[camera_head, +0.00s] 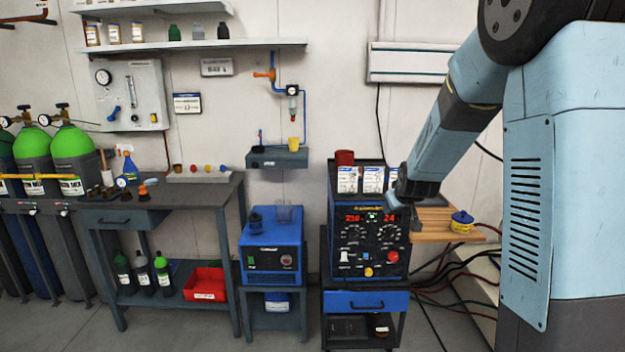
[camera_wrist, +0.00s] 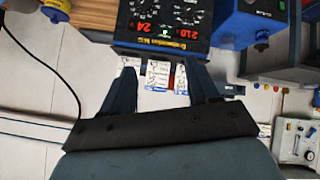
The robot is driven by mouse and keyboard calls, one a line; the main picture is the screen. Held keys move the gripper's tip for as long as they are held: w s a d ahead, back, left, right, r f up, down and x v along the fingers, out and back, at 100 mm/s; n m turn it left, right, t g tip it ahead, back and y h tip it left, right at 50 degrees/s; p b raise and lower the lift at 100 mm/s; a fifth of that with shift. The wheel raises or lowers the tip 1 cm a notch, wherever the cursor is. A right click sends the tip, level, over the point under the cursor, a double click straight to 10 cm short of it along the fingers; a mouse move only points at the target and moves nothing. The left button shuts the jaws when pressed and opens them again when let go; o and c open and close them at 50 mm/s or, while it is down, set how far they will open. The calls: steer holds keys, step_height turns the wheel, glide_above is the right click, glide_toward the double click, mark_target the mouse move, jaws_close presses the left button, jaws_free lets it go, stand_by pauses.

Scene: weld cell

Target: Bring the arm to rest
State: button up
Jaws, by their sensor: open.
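My arm reaches in from the right in the head view, and its end, my gripper (camera_head: 399,199), hangs in front of the upper right part of the welding power source (camera_head: 368,238). In the wrist view, which is upside down, the two dark fingers of my gripper (camera_wrist: 160,78) stand apart with nothing held between them. The power source's display panel (camera_wrist: 163,45) shows just past the fingertips. White labelled packs (camera_wrist: 158,77) show between and beside the fingers, apparently farther back. I cannot tell how close the fingers are to the panel.
A wooden board (camera_head: 436,233) with a yellow-blue spool (camera_head: 461,222) is right of my gripper. A red cup (camera_head: 344,158) and labelled packs (camera_head: 348,180) stand on the power source. A blue cooler unit (camera_head: 272,252) and a grey workbench (camera_head: 150,208) are to the left. Cables hang at right.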

steer(key=s+r+m+g, duration=0.1)
steer(key=s+r, duration=0.3)
steer(key=s, duration=0.9)
steer(key=s+a+r+m+g, duration=0.1)
steer(key=s+r, duration=0.3)
steer(key=s, duration=0.9)
steer(key=s+r+m+g, duration=0.1)
steer(key=s+r, duration=0.3)
steer(key=s, duration=0.9)
steer(key=shift+a+r+g+y, duration=0.15)
steer(key=shift+r+g+y, duration=0.15)
steer(key=shift+g, duration=0.3)
steer(key=shift+o, duration=0.4)
